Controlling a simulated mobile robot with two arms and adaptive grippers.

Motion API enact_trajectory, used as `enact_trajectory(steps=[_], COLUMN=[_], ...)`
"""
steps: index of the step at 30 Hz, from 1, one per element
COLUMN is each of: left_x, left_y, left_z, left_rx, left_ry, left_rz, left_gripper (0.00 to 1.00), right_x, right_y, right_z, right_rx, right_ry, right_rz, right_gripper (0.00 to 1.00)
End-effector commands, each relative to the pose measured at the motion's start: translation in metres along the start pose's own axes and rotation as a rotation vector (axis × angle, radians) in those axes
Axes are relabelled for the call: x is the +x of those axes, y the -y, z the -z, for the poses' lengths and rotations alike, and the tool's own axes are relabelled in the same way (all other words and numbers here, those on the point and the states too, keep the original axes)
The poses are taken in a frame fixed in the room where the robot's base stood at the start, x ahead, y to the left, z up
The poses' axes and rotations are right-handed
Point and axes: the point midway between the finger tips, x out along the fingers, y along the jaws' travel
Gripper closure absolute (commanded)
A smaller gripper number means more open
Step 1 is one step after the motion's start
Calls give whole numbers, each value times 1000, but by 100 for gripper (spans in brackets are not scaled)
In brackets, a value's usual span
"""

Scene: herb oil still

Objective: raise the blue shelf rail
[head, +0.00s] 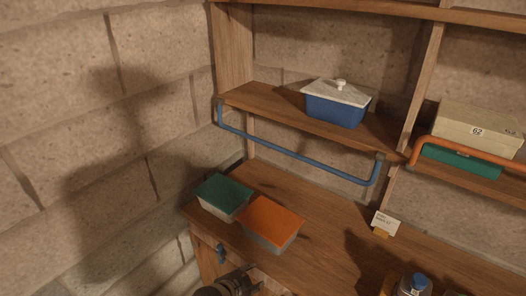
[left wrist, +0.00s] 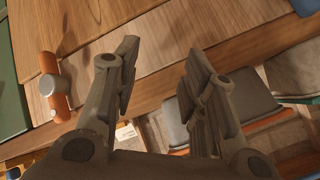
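The blue shelf rail (head: 300,157) is a bent bar on the front of the left shelf (head: 270,106) in the head view. It hangs down, its long bar below the shelf's front edge, its ends at brackets on the two sides. My left gripper (head: 236,281) shows only partly at the bottom edge of the head view, low in front of the bench and well below the rail. In the left wrist view its two fingers (left wrist: 160,72) are spread apart with nothing between them. The rail is not clearly seen there. My right gripper is not in view.
A blue lidded container (head: 336,108) stands on the left shelf. A green-topped box (head: 224,194) and an orange-topped box (head: 270,222) sit on the bench below. A card (head: 386,222) stands on the bench.

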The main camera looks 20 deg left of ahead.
Motion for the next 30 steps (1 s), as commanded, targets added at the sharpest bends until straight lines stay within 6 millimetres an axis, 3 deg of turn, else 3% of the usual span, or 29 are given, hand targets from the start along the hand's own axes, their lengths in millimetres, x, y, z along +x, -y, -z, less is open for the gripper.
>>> enact_trajectory(steps=[1,3,6,12,15,19,30], left_x=[-19,-33,-39,-50,-61,-70,-54], left_y=[25,52,97,191,224,246,256], left_z=[30,63,104,172,194,209,223], left_rx=[47,126,291,641,761,843,857], left_ry=[-41,-99,-196,-355,-391,-411,-416], left_rz=[26,65,161,428,539,621,640], left_gripper=[61,61,61,61,61,61,61], right_x=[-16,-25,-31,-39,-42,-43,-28], right_y=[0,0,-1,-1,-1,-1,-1], right_z=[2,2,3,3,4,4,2], right_rx=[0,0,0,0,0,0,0], right_ry=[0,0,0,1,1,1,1], right_rz=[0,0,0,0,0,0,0], right_gripper=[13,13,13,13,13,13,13])
